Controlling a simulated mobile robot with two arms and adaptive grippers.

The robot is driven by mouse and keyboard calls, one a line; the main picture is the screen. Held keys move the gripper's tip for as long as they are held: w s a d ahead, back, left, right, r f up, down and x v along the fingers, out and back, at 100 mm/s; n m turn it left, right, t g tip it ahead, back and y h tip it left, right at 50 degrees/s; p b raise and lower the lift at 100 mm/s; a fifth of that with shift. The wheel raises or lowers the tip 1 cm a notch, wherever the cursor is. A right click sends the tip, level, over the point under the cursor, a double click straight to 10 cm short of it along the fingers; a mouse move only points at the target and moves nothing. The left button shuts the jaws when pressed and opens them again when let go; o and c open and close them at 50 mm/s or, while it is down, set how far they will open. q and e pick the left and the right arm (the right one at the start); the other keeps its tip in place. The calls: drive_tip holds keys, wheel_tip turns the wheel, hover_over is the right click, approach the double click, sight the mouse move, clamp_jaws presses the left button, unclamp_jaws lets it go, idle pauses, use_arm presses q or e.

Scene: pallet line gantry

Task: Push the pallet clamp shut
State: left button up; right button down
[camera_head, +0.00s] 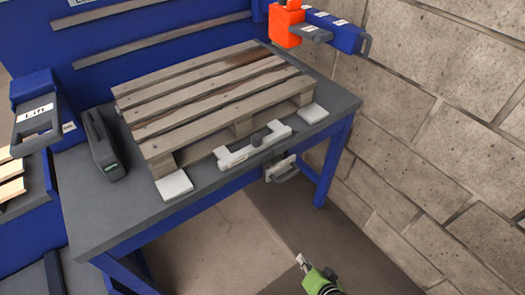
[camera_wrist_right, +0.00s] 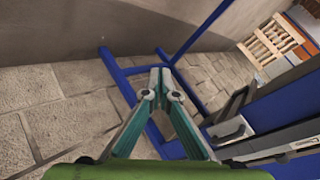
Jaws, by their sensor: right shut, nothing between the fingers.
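The wooden pallet (camera_head: 215,95) lies flat on the grey top of a blue-framed table. A pale bracket with a dark knob (camera_head: 253,146), which looks like the pallet clamp, lies along the pallet's front edge; I cannot tell its exact position of closure. A grey handle on a plate (camera_head: 281,169) hangs below the table's front edge; a grey handle also shows in the right wrist view (camera_wrist_right: 230,132). My right gripper (camera_head: 301,260) is shut and empty, low in front of the table and apart from it. Its fingers meet in the wrist view (camera_wrist_right: 160,72). My left gripper is out of view.
A blue box labelled "Lift" (camera_head: 38,110) with a handle stands at the left. A dark grey case (camera_head: 102,145) stands on the table. An orange and blue unit (camera_head: 290,24) is at the back right. A block wall (camera_head: 440,110) closes the right side. Floor before the table is clear.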

sight(258, 143)
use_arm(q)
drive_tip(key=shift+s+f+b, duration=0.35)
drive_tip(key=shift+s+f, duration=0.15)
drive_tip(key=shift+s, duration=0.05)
use_arm(e)
drive_tip(key=w+a+r+m+t+y, duration=0.1)
drive_tip(key=w+a+r+m+t, duration=0.1)
drive_tip(key=r, duration=0.8)
drive_tip(key=w+a+r+m+t+y, duration=0.1)
drive_tip(key=w+a+r+m+t, duration=0.1)
drive_tip(key=r, duration=0.9)
drive_tip(key=w+a+r+m+t+y, duration=0.2)
drive_tip(key=w+a+r+m, duration=0.1)
drive_tip(key=r, duration=0.7)
drive_tip(key=shift+w+a+r+t, duration=0.3)
drive_tip(key=shift+w+r, duration=0.1)
drive_tip(key=shift+w, duration=0.05)
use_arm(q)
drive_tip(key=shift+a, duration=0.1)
use_arm(e)
drive_tip(key=p+x, duration=0.1)
drive_tip(key=x, duration=1.3)
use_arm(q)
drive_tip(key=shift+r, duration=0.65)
